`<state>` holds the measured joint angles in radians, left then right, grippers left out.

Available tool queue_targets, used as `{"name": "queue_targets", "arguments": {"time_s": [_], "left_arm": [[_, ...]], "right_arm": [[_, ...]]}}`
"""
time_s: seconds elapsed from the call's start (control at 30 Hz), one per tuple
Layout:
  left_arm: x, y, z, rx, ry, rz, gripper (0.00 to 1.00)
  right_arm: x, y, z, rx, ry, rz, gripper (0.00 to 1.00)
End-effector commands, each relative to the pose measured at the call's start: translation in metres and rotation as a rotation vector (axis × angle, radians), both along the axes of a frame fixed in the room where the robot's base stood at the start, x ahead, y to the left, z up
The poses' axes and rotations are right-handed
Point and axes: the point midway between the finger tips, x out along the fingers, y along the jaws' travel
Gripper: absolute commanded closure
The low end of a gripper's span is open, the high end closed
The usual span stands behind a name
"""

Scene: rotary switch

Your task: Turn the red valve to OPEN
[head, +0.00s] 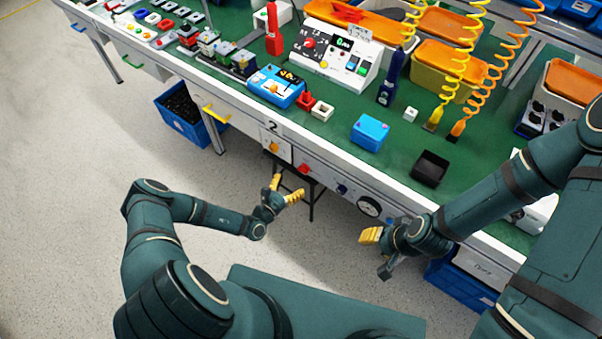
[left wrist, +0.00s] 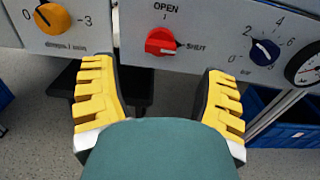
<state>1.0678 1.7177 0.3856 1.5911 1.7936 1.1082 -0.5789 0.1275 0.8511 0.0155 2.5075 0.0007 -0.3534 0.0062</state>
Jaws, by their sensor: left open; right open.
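The red valve (left wrist: 161,42) is a round knob on the front panel, with OPEN printed above it and SHUT to its right. Its pointer seems to face right, toward SHUT. In the head view the valve (head: 304,169) is on the bench's front face. My left gripper (left wrist: 160,75) is open and empty, its yellow fingers spread either side below the knob, not touching it. In the head view the left gripper (head: 285,188) is just in front of the panel, below and left of the valve. My right gripper (head: 371,236) is further right, apart from the bench front.
On the same panel, an orange knob (left wrist: 53,18) is to the left. A blue knob (left wrist: 265,52) and a gauge (left wrist: 307,66) are to the right. The bench top (head: 330,135) above carries several devices. A blue crate (head: 183,112) stands below. The floor in front is clear.

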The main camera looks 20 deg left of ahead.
Motion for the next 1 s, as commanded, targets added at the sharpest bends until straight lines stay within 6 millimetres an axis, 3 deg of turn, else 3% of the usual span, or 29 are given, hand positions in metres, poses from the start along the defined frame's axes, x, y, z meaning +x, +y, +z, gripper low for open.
{"name": "queue_targets", "arguments": {"time_s": [0.3, 0.77, 0.97, 1.0], "left_arm": [[0.046, -0.018, -0.001, 0.000, 0.000, -0.002, 0.27], [0.057, -0.021, 0.000, -0.002, 0.002, -0.002, 0.27], [0.056, -0.021, 0.000, -0.001, 0.001, -0.002, 0.92], [0.056, -0.021, 0.000, -0.001, 0.001, -0.002, 0.94]], "right_arm": [[-0.003, 0.001, -0.009, 0.002, 0.006, 0.006, 0.53], [-0.004, 0.001, -0.010, 0.002, 0.008, 0.006, 0.53], [-0.004, 0.001, -0.010, 0.002, 0.008, 0.006, 0.53], [-0.004, 0.001, -0.010, 0.002, 0.008, 0.006, 0.53]]}}
